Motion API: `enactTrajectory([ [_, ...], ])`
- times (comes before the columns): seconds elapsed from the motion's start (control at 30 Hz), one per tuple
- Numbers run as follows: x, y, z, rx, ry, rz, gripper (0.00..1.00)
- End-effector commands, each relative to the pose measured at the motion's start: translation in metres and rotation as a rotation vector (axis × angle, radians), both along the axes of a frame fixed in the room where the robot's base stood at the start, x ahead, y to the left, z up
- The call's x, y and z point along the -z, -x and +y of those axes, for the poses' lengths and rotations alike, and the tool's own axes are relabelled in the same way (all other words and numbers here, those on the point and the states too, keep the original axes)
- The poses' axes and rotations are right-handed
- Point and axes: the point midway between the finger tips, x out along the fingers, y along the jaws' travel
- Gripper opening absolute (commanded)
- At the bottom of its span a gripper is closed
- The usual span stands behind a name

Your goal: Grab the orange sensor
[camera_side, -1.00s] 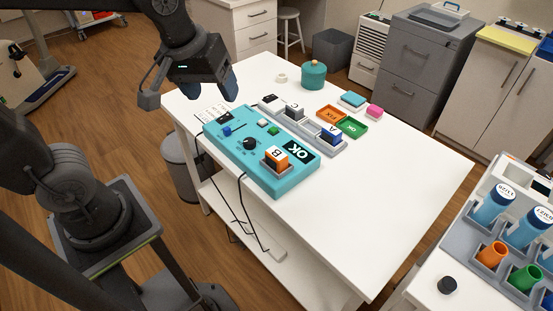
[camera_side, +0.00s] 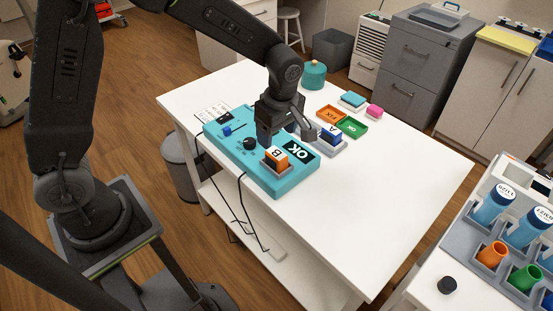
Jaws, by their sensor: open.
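The orange sensor (camera_side: 276,159), a small block with a white top marked B, sits in a slot at the near right part of the teal test box (camera_side: 280,189). My gripper (camera_side: 287,137) is above the box, up and slightly to the right of the orange sensor. Its fingers are spread apart with nothing seen between them, and it looks clear of the sensor. The box's OK display (camera_side: 301,149) shows just right of the sensor. My gripper hides part of the box's far side and most of the grey rack behind it.
A blue sensor marked A (camera_side: 330,134) stands in the grey rack (camera_side: 328,149), close to my gripper's right finger. An orange tray (camera_side: 331,114) and a green tray (camera_side: 352,128) lie behind. The table's right and front parts (camera_side: 390,200) are clear. Cables hang from the box's front.

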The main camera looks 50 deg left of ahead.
Motion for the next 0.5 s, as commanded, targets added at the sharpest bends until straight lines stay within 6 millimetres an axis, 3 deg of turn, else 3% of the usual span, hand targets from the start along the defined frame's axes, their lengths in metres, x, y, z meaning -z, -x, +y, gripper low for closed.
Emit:
enactTrajectory([
  [0.1, 0.018, 0.0, 0.002, 0.0, -0.001, 0.002, 0.68],
  [0.33, 0.033, 0.0, 0.003, 0.001, -0.001, 0.002, 0.68],
  [0.5, 0.059, 0.0, 0.001, 0.003, -0.001, 0.003, 0.68],
])
